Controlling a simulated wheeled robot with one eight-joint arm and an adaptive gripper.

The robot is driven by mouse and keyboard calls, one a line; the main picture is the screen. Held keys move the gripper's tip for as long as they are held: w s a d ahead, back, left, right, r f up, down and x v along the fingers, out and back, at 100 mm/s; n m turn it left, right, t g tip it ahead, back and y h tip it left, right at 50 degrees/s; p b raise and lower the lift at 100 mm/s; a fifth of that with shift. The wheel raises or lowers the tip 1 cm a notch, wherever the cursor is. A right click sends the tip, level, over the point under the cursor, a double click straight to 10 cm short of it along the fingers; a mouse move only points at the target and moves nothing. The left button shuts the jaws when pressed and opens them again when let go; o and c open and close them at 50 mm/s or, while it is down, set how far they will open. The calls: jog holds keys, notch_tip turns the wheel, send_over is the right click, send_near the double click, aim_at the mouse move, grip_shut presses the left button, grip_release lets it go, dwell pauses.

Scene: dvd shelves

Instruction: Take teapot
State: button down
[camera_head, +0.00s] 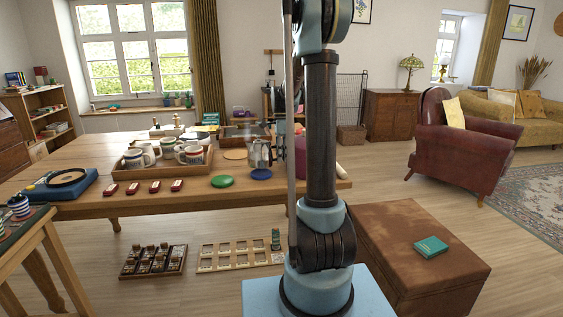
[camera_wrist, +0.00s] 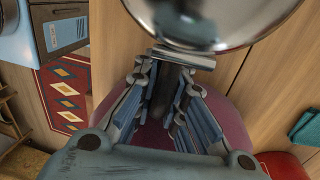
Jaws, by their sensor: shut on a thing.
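The teapot (camera_head: 259,153) is a shiny silver metal pot near the right end of the wooden table. In the head view it shows just left of my arm, directly above or at a blue round coaster (camera_head: 261,174); I cannot tell whether they touch. In the wrist view its rounded polished body (camera_wrist: 205,22) fills the top middle. My gripper (camera_wrist: 172,72) is shut on the teapot's dark handle, with a finger on each side. In the head view my gripper (camera_head: 281,148) is small and partly hidden by my arm.
A wooden tray (camera_head: 128,172) of striped mugs stands left on the table (camera_head: 80,212). A green coaster (camera_head: 222,181) and several red items lie near the front edge. A brown ottoman (camera_head: 400,225) and red armchair (camera_head: 465,138) stand to the right.

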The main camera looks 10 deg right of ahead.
notch_tip(320, 180, up, 16)
jog(key=shift+f, duration=0.15)
dwell(1.0)
